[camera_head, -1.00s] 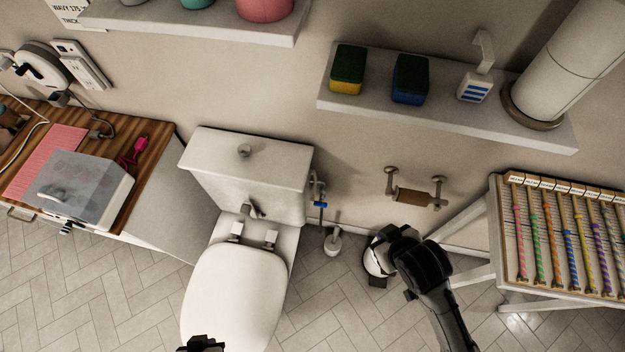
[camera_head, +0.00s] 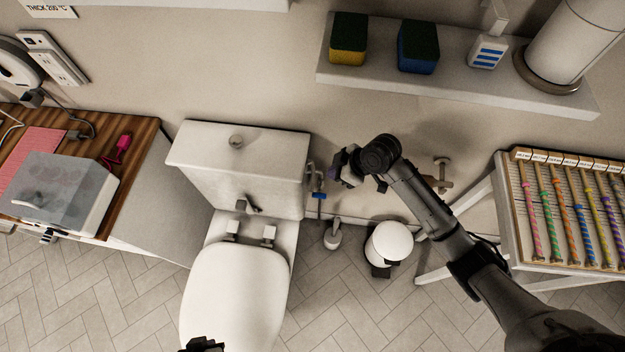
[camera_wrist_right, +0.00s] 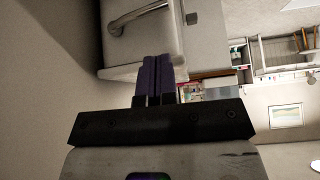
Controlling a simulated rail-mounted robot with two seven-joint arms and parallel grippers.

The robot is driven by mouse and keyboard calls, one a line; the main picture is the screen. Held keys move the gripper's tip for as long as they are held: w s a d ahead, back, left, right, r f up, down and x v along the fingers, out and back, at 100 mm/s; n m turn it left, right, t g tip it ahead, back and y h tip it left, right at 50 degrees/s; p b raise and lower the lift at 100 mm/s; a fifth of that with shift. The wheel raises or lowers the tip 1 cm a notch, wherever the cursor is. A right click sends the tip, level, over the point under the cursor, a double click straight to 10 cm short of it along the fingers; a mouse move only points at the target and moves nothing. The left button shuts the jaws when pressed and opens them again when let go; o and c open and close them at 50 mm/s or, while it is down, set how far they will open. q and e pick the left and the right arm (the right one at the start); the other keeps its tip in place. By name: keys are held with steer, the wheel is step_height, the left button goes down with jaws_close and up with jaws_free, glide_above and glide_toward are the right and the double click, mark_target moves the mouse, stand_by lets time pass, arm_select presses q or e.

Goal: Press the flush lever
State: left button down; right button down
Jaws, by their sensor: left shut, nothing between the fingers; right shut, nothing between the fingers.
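The white toilet tank (camera_head: 239,168) stands against the wall, with a round button on its lid. A small metal flush lever (camera_head: 248,207) is on the tank's front face. In the right wrist view, a chrome lever (camera_wrist_right: 135,17) shows on the white tank, above and left of the fingertips. My right gripper (camera_head: 338,168) is to the right of the tank, apart from the lever. Its purple fingers (camera_wrist_right: 158,73) are shut and empty. My left gripper (camera_head: 203,344) is only partly visible over the toilet seat at the bottom edge; it is shut and empty.
A water valve with a blue handle (camera_head: 319,195) is beside the tank, near my right gripper. A white bin (camera_head: 389,243) stands on the floor. A shelf (camera_head: 430,87) overhangs behind. A wooden counter (camera_head: 140,140) is at left and a rack (camera_head: 520,225) at right.

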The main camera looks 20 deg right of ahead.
steer(key=shift+n, duration=0.6)
steer(key=p+x, duration=0.1)
steer(key=x, duration=0.9)
steer(key=shift+a, duration=0.1)
